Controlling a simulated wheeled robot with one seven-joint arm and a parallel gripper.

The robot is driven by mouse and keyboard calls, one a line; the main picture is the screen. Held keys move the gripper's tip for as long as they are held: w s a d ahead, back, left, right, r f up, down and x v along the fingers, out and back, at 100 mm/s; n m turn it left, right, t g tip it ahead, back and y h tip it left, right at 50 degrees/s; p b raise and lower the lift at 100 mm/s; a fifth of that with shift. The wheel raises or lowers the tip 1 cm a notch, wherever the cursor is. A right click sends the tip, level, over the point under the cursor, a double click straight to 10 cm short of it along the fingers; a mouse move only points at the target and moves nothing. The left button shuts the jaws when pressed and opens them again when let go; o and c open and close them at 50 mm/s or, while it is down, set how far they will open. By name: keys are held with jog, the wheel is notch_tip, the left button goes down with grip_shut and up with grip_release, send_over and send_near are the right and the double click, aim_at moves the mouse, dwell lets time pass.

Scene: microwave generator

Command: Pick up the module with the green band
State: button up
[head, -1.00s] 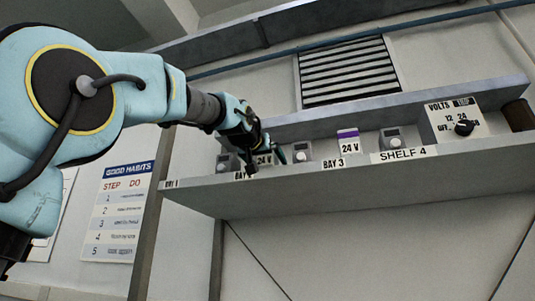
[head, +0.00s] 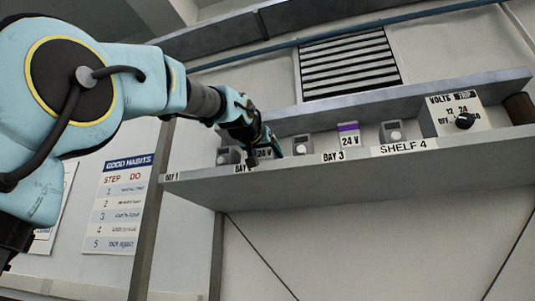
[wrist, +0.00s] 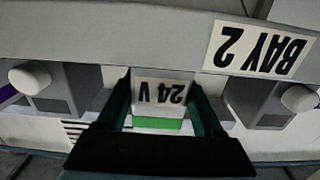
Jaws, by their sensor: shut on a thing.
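The module with the green band (wrist: 158,123) shows in the wrist view, upside down in the picture, with a white "24 V" label. My gripper (wrist: 160,88) has one dark green finger on each side of it and is shut on it. In the head view the gripper (head: 262,146) is at the shelf by the bay 2 label, and the module's "24 V" face (head: 265,153) partly shows there. The green band is hidden in the head view. I cannot tell whether the module is clear of the shelf.
The shelf (head: 330,185) has a front lip. A module with a purple band (head: 348,129) stands at bay 3. Grey knobbed units (head: 301,146) stand beside the bays. A volts selector panel (head: 455,114) is at the right end. A back ledge runs behind.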

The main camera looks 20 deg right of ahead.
grip_shut()
jog(key=shift+r, duration=0.25)
